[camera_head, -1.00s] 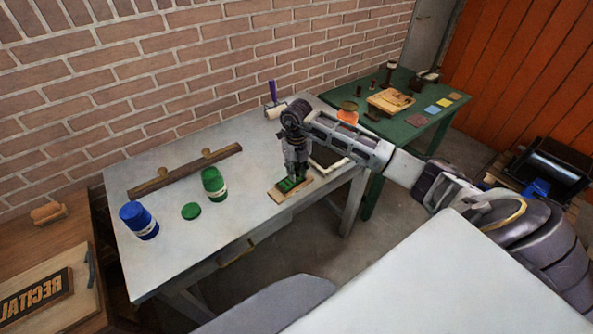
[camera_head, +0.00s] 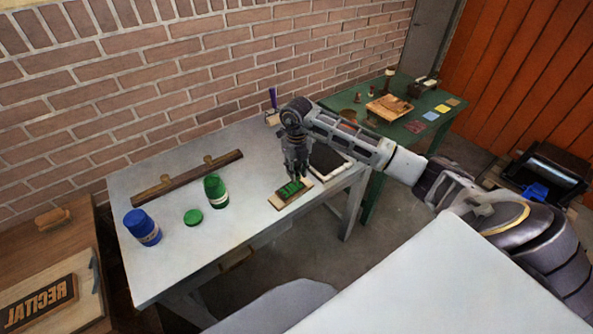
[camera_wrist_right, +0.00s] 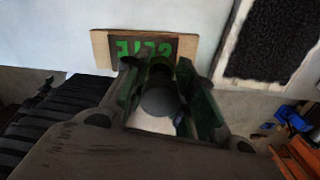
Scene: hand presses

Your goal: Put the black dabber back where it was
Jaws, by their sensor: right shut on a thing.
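My right gripper (camera_head: 297,172) is shut on the black dabber (camera_wrist_right: 158,98), whose round dark end shows between the fingers in the right wrist view. In the head view the dabber is mostly hidden by the fingers. The gripper hangs just above a wooden block with green raised letters (camera_head: 286,201) on the white table. The block also shows ahead of the fingers in the right wrist view (camera_wrist_right: 101,50). A dark rough slab in a pale frame (camera_head: 328,158) lies to the right of the block. My left gripper is not in view.
A green jar (camera_head: 215,191), a green lid (camera_head: 193,216) and a blue jar (camera_head: 142,228) stand at left on the white table. A wooden rack (camera_head: 188,178) lies behind them. A roller with a purple handle (camera_head: 273,98) is at the back. A green table (camera_head: 436,101) stands beyond.

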